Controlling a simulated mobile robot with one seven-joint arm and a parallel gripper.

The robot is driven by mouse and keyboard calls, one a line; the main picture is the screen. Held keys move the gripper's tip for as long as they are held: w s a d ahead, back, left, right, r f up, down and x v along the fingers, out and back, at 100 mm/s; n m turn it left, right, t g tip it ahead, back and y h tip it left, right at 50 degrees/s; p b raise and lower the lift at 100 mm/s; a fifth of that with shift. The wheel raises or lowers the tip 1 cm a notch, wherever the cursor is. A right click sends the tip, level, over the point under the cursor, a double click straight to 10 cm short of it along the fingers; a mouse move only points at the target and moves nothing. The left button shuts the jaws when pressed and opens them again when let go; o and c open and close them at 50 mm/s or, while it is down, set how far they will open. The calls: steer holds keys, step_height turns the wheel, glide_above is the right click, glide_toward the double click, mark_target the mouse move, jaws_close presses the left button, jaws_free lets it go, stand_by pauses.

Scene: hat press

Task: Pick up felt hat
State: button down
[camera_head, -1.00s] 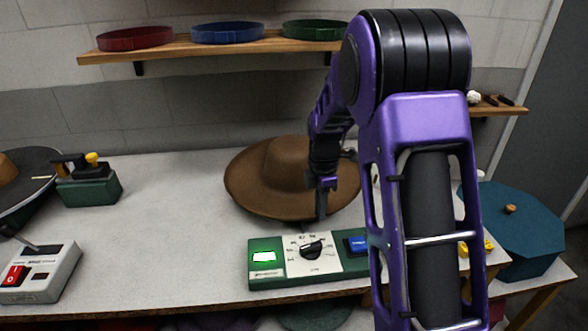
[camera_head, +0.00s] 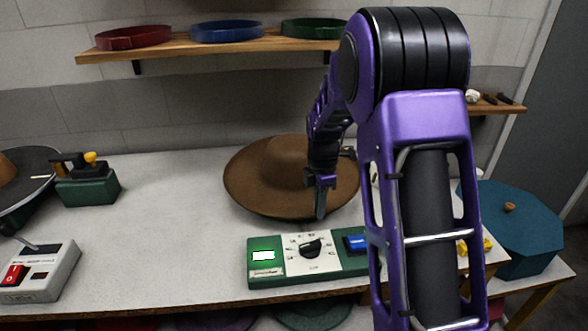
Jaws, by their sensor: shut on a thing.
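The brown felt hat (camera_head: 262,180) has a wide brim and a rounded crown. It sits near the middle of the white worktop, behind the green control box. My gripper (camera_head: 320,205) is at the front right part of the hat's brim. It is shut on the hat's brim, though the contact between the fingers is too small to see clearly. My purple arm covers the area to the right of the hat.
The green control box (camera_head: 265,272) with a dial stands in front of the hat. A white switch box (camera_head: 42,275), a green block with a handle (camera_head: 90,190) and a press (camera_head: 25,205) are at left. A shelf (camera_head: 180,49) holds coloured bands. A teal octagonal container (camera_head: 515,235) is at right.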

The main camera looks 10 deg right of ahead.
step_height(320, 180, up, 18)
steer(key=p, duration=0.1)
stand_by(0.6)
steer(key=c, duration=1.6)
jaws_free()
